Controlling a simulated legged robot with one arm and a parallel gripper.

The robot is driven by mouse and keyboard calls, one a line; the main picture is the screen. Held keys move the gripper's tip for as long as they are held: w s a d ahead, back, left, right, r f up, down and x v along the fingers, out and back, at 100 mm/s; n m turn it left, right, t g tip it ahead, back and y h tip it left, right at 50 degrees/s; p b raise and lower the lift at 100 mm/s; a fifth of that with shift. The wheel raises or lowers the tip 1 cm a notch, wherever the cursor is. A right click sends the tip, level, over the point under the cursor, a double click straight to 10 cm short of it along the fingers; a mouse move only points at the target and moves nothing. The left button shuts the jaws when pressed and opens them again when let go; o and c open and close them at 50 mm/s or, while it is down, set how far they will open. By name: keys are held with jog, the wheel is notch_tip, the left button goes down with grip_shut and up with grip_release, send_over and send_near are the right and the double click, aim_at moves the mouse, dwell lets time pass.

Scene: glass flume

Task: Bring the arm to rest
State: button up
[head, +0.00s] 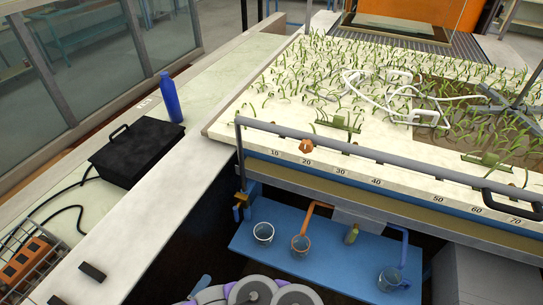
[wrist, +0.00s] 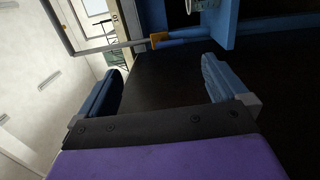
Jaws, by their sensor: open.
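My gripper (wrist: 161,68) shows in the wrist view with its two blue fingers spread wide apart. Nothing is held between them; only a dark area shows there. In the head view, purple and grey parts of my arm show at the bottom edge, low in front of the blue shelf (head: 248,247). The gripper's fingers are mostly cut off or hidden in that view. A brass-coloured fitting on a grey pipe (wrist: 110,47) appears beyond the fingers in the wrist view.
The flume bed (head: 290,110) with green plants and a front rail (head: 350,149) lies above the shelf. Clear cups (head: 263,232) stand on the shelf. A black case (head: 135,150), a blue bottle (head: 170,97) and an orange-filled wire basket (head: 30,265) are at left.

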jog(key=w+d+r+m+g+h, duration=0.45)
jog(key=w+d+r+h, duration=0.35)
jog(key=w+d+r, duration=0.55)
jog(key=d+r+m+g+h, duration=0.2)
jog(key=d+r+m+g, duration=0.5)
jog(key=d+r+g, duration=0.65)
jog(key=s+d+r+m+g+y, duration=0.2)
jog(key=s+d+r+y, duration=0.2)
jog(key=s+d, duration=0.35)
jog(key=s+d+r+m+g+y, duration=0.1)
jog(key=s+d+r+g+y, duration=0.15)
jog(key=s+d+y, duration=0.4)
jog(key=s+a+t+y, duration=0.2)
jog(key=s+a+y, duration=0.1)
jog(key=s, duration=0.4)
jog(key=s+a+n+t+y, duration=0.1)
jog(key=s+a+y, duration=0.3)
jog(key=s, duration=0.4)
jog(key=shift+s+t, duration=0.2)
jog(key=shift+t, duration=0.45)
